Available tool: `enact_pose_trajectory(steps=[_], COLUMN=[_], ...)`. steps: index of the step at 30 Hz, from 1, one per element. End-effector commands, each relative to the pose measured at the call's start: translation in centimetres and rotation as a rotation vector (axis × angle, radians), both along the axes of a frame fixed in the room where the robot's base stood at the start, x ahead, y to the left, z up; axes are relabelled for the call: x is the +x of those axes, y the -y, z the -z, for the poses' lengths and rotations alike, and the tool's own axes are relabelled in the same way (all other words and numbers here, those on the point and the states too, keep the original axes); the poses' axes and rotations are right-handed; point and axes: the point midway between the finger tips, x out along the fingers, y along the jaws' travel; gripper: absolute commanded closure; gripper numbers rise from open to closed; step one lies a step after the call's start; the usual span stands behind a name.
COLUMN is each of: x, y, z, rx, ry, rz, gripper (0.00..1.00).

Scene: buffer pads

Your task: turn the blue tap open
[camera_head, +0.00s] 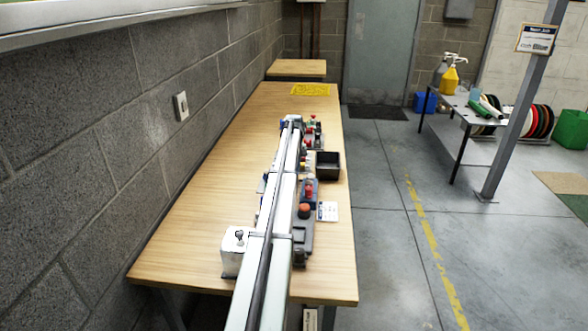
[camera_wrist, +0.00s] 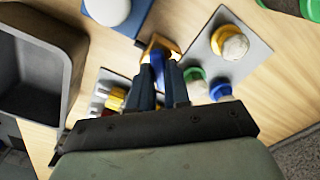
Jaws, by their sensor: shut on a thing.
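In the wrist view, my gripper (camera_wrist: 161,73) points down at the table, its two dark fingers close together. A bright blue piece, which I take to be the blue tap's handle (camera_wrist: 157,61), shows between the fingertips, with yellow parts just beyond it. My gripper is shut on it. The fingers hide most of the tap, so I cannot tell its angle. In the head view, my gripper is at the far end of my arm, around the far part of the table, and the arm hides the tap there.
A grey plate (camera_wrist: 252,58) with yellow, green and blue knobs lies right of my fingers in the wrist view. A dark open bin (camera_wrist: 72,45) stands left; it also shows in the head view (camera_head: 328,172). A yellow mat (camera_head: 310,89) lies at the wooden table's (camera_head: 200,190) far end.

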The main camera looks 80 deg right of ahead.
Motion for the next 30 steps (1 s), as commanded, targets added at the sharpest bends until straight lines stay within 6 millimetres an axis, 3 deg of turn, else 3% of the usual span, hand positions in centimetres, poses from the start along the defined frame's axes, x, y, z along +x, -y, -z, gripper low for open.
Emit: enact_pose_trajectory(steps=[18, 30], x=[0.01, 0.02], y=[0.02, 0.02], z=[-0.03, -0.03], rx=[-0.001, -0.001], ry=[-0.001, -0.001], rz=[-0.570, -0.809], gripper=[1.00, 1.00])
